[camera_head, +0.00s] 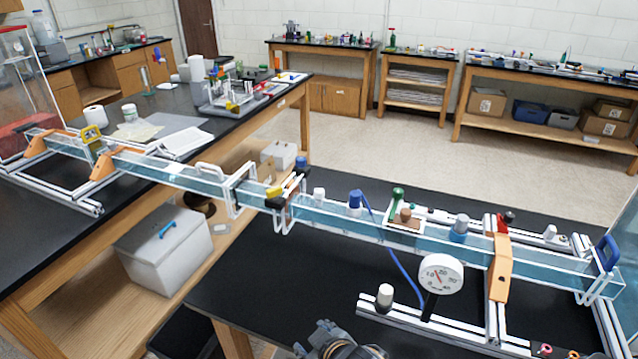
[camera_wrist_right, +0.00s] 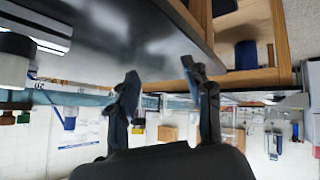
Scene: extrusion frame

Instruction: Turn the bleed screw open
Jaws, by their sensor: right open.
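A long clear-walled water channel (camera_head: 330,215) runs across both black tables in the head view. Small fittings sit along it: a blue-capped one (camera_head: 355,200), a green-knobbed one (camera_head: 397,197), a grey-blue one (camera_head: 459,228) and a red-and-black one (camera_head: 506,219). I cannot tell which is the bleed screw. A round white dial gauge (camera_head: 441,273) stands in front of the channel. My right gripper (camera_wrist_right: 160,72) is open and empty in the right wrist view, apart from the fittings. A grey and black part of my arm shows at the bottom of the head view. My left gripper is not in view.
A white-capped fitting (camera_head: 385,296) stands on a metal rail in front of the channel. A thin blue tube (camera_head: 403,275) hangs near the gauge. A white lidded box (camera_head: 166,246) sits on the low shelf at left. The near black tabletop (camera_head: 290,275) left of the rail is bare.

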